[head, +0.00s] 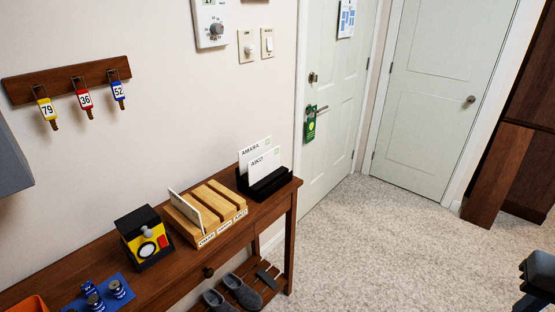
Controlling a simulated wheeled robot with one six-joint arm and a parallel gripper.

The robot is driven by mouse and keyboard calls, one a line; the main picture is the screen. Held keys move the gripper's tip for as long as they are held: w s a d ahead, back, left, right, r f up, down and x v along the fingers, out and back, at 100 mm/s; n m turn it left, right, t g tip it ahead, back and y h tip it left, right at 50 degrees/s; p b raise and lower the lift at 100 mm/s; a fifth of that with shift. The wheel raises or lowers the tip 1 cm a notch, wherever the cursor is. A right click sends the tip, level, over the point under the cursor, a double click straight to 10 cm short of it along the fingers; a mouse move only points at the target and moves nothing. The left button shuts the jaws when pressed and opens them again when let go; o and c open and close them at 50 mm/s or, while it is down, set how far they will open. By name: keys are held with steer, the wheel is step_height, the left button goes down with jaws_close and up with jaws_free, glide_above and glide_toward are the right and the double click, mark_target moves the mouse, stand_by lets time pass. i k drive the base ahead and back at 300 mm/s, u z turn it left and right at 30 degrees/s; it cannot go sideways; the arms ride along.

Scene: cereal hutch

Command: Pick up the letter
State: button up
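Two white letters stand in a black holder (266,190) at the right end of the wooden table. The rear letter (253,150) reads AMARA and the front letter (264,162) reads AIKO. Another plain white card or envelope (185,209) leans in the left slot of a slatted wooden sorter (217,217). The sorter has small name labels along its front, too small to read surely. My gripper (536,284) appears as a dark shape at the lower right edge, partly cut off, far from the letters. Its fingers cannot be made out clearly.
A yellow-and-black box (146,240) and blue cans on a blue mat (126,276) stand left on the table (194,263). Slippers (240,291) sit on its lower shelf. Tags hang from a wall rack (66,80). The carpet (390,240) right of the table is clear.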

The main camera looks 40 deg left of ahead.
mark_target(259, 168)
steer(key=i, duration=3.9)
steer(key=u, duration=1.8)
steer(key=i, duration=1.5)
steer(key=u, duration=3.4)
steer(key=i, duration=0.55)
